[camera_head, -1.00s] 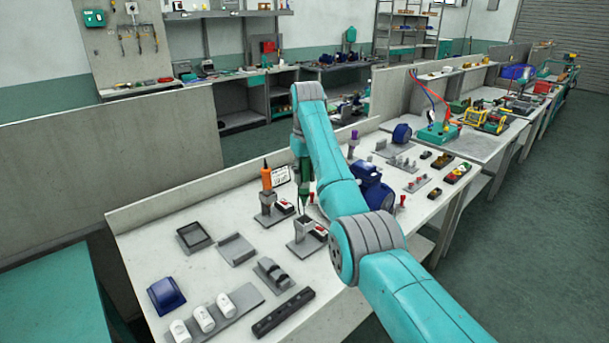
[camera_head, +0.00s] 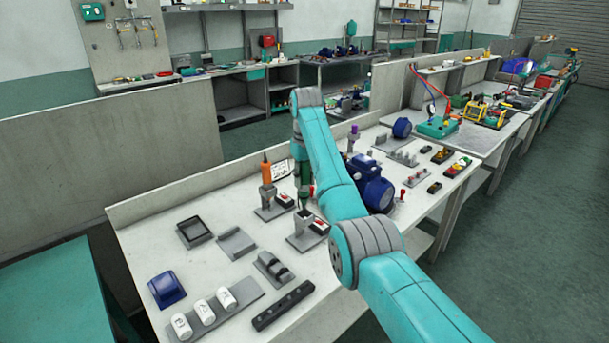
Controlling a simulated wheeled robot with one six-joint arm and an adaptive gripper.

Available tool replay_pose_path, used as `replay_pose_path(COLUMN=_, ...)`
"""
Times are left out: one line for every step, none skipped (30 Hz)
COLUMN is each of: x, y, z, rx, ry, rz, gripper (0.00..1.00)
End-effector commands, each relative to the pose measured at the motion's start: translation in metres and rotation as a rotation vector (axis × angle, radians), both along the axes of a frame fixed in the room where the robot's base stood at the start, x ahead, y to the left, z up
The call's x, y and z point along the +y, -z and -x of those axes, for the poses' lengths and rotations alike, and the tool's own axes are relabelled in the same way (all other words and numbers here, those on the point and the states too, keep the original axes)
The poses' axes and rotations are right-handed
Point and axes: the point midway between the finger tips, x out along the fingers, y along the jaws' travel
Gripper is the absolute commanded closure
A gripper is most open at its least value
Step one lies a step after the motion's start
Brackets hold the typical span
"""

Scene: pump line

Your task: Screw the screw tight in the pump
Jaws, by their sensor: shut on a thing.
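The blue pump (camera_head: 374,192) stands on the workbench, just right of my forearm, which covers part of it. My arm reaches over the bench, its end pointing down left of the pump. My gripper (camera_head: 303,182) is small and partly hidden at the arm's lower end. It is shut on a dark green screwdriver (camera_head: 303,193), held upright over a grey stand (camera_head: 306,238). I cannot tell whether its tip touches the stand. Small red-headed pieces, possibly screws (camera_head: 403,194), stand right of the pump. The screw in the pump cannot be made out.
An orange screwdriver (camera_head: 267,172) stands in a holder left of my gripper. A purple-topped tool (camera_head: 354,138) stands behind my forearm. Trays (camera_head: 194,232), white bottles (camera_head: 204,312) and a blue cover (camera_head: 166,290) lie front left. A low panel (camera_head: 170,185) backs the bench.

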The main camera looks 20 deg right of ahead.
Motion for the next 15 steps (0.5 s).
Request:
replay_pose_path(x=0.000, y=0.002, z=0.000, rx=-0.001, ry=0.000, rz=0.000, gripper=1.00)
replay_pose_path(x=0.000, y=0.003, z=0.000, rx=-0.001, ry=0.000, rz=0.000, gripper=1.00)
replay_pose_path(x=0.000, y=0.005, z=0.000, rx=-0.001, ry=0.000, rz=0.000, gripper=1.00)
replay_pose_path(x=0.000, y=0.006, z=0.000, rx=-0.001, ry=0.000, rz=0.000, gripper=1.00)
replay_pose_path(x=0.000, y=0.008, z=0.000, rx=-0.001, ry=0.000, rz=0.000, gripper=1.00)
replay_pose_path(x=0.000, y=0.010, z=0.000, rx=0.000, ry=0.000, rz=0.000, gripper=1.00)
replay_pose_path(x=0.000, y=0.011, z=0.000, rx=0.000, ry=0.000, rz=0.000, gripper=1.00)
replay_pose_path(x=0.000, y=0.012, z=0.000, rx=0.000, ry=0.000, rz=0.000, gripper=1.00)
replay_pose_path(x=0.000, y=0.014, z=0.000, rx=0.000, ry=0.000, rz=0.000, gripper=1.00)
replay_pose_path(x=0.000, y=0.015, z=0.000, rx=0.000, ry=0.000, rz=0.000, gripper=1.00)
replay_pose_path(x=0.000, y=0.016, z=0.000, rx=0.000, ry=0.000, rz=0.000, gripper=1.00)
replay_pose_path(x=0.000, y=0.018, z=0.000, rx=0.000, ry=0.000, rz=0.000, gripper=1.00)
replay_pose_path(x=0.000, y=0.019, z=0.000, rx=0.000, ry=0.000, rz=0.000, gripper=1.00)
replay_pose_path(x=0.000, y=0.020, z=0.000, rx=0.000, ry=0.000, rz=0.000, gripper=1.00)
replay_pose_path(x=0.000, y=0.022, z=0.000, rx=0.000, ry=0.000, rz=0.000, gripper=1.00)
